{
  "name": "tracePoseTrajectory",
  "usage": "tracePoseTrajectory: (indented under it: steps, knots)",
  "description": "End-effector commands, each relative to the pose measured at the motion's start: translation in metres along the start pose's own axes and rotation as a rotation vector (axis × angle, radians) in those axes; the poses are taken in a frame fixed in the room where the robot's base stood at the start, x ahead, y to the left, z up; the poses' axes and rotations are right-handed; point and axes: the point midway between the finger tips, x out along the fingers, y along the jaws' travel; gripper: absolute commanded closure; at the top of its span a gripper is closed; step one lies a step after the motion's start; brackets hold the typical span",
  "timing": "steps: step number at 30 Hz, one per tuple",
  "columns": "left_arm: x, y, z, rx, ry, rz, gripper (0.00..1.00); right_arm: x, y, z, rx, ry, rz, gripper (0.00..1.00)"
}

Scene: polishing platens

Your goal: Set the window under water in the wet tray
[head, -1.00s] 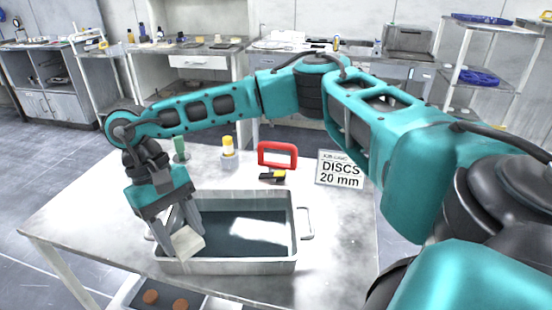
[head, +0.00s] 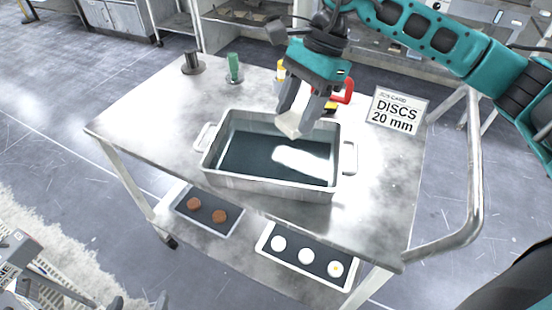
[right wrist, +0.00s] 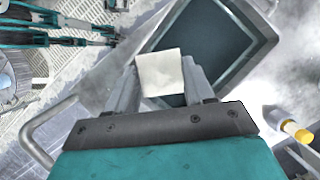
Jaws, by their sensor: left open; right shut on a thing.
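The window is a small whitish square block (head: 290,124), also plain in the right wrist view (right wrist: 160,73). My right gripper (head: 300,118) is shut on it, with one finger on each side. It holds the block tilted above the far right part of the wet tray (head: 262,189), a grey metal tray with two handles. Dark water (head: 250,155) covers the tray floor and carries a bright reflection. The tray's interior also shows in the right wrist view (right wrist: 205,40). I cannot make out my left gripper in these frames.
A sign reading DISCS 20 mm (head: 397,110) stands right of the tray. A green bottle (head: 234,68), a dark spool (head: 193,63) and a red-handled item (head: 347,90) stand behind it. The lower shelf holds trays of brown and white discs. The table's left part is clear.

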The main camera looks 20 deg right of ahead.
Motion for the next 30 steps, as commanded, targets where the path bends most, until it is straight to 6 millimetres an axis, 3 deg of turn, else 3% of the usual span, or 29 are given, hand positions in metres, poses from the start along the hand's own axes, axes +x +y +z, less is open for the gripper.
tracePoseTrajectory:
  steps: [9, 18, 23, 30]
  knots:
    - [-0.004, 0.000, -0.002, -0.001, -0.005, 0.000, 0.12, -0.045, 0.001, -0.022, 0.536, 0.002, -0.229, 0.81]
    - [-0.004, 0.000, -0.003, 0.000, -0.005, 0.000, 0.12, -0.064, 0.003, -0.034, 0.772, 0.001, -0.326, 0.81]
    - [-0.003, 0.000, -0.001, 0.000, -0.005, 0.000, 0.12, -0.040, 0.004, -0.045, 0.788, 0.002, -0.327, 0.81]
    - [-0.002, 0.000, 0.001, 0.000, -0.004, 0.000, 0.12, 0.020, 0.005, -0.070, 0.786, 0.003, -0.325, 0.81]
